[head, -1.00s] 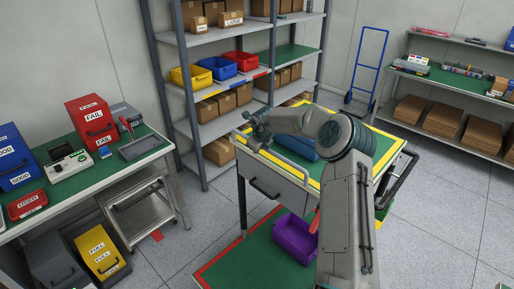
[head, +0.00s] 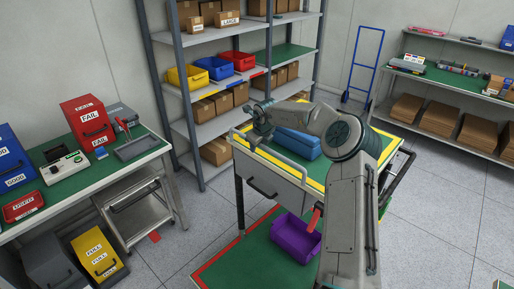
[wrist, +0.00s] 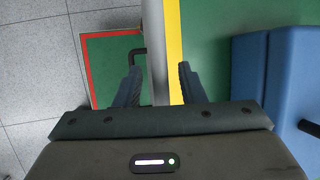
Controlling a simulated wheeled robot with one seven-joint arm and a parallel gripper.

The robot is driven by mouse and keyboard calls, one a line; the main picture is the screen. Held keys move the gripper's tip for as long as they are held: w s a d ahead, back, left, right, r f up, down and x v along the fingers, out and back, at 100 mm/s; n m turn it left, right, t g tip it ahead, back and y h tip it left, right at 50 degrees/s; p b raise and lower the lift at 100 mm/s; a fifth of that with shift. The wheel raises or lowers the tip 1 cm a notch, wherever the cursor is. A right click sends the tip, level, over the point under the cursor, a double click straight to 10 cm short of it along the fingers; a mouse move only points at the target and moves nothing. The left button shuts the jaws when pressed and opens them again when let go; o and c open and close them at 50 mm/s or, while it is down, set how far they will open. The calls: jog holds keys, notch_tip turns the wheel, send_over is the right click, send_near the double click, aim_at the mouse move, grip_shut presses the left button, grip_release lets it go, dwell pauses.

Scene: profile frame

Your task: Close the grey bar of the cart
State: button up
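The cart (head: 330,172) stands in the middle of the head view, with a green top edged in yellow. Its grey bar (head: 284,162) runs along the left edge of the top, above a grey drawer front. In the wrist view the grey bar (wrist: 157,50) runs upright down the picture beside the yellow edge. My gripper (wrist: 158,86) is open, with one finger on each side of the bar and gaps visible. In the head view my gripper (head: 256,140) is at the bar's far end, its fingertips hard to make out.
A blue case (head: 297,143) lies on the cart top, right of my gripper. A purple bin (head: 297,238) sits on the lower shelf. A shelving rack (head: 178,110) stands behind the cart, and a workbench (head: 150,150) is at left. Open floor lies between bench and cart.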

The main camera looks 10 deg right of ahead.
jog(key=b+v, duration=0.2)
jog(key=v, duration=0.9)
jog(key=shift+s+r, duration=0.25)
jog(key=shift+r, duration=0.05)
jog(key=shift+a, duration=0.1)
